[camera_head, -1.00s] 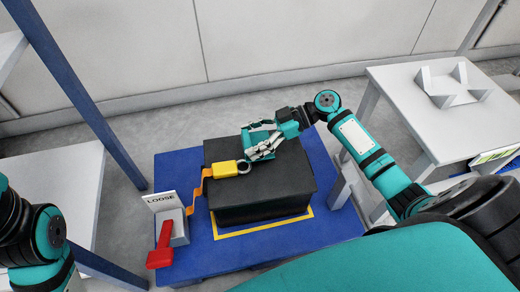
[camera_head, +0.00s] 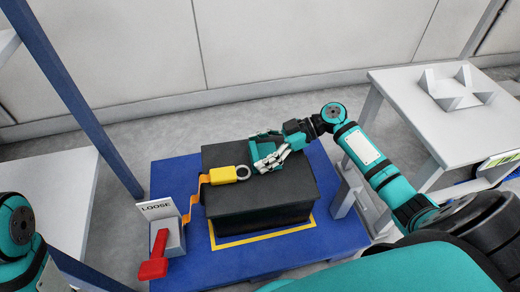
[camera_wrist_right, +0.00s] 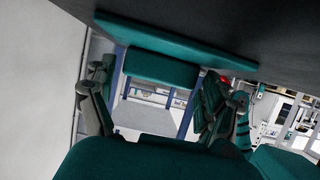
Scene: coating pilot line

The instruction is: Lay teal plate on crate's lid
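The black crate (camera_head: 262,215) stands on a blue platform, its flat dark lid (camera_head: 225,155) on top. The teal plate (camera_head: 262,147) is at the lid's upper middle. In the right wrist view the plate (camera_wrist_right: 170,38) lies along the dark lid surface (camera_wrist_right: 250,20), with a teal block-like grip (camera_wrist_right: 160,68) on it. My right gripper (camera_head: 263,163) is at the plate; in its wrist view the fingers (camera_wrist_right: 158,80) stand on either side of the grip with a visible gap, so it looks open. The gripper partly hides the plate. My left gripper is out of view.
A yellow block with a metal ring (camera_head: 224,175) lies on the lid's left part, with an orange strap (camera_head: 194,203). Left of the crate are a LOOSE sign (camera_head: 157,208) and a red lever (camera_head: 156,256). A grey table (camera_head: 425,130) stands right; a blue post (camera_head: 75,95) rises left.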

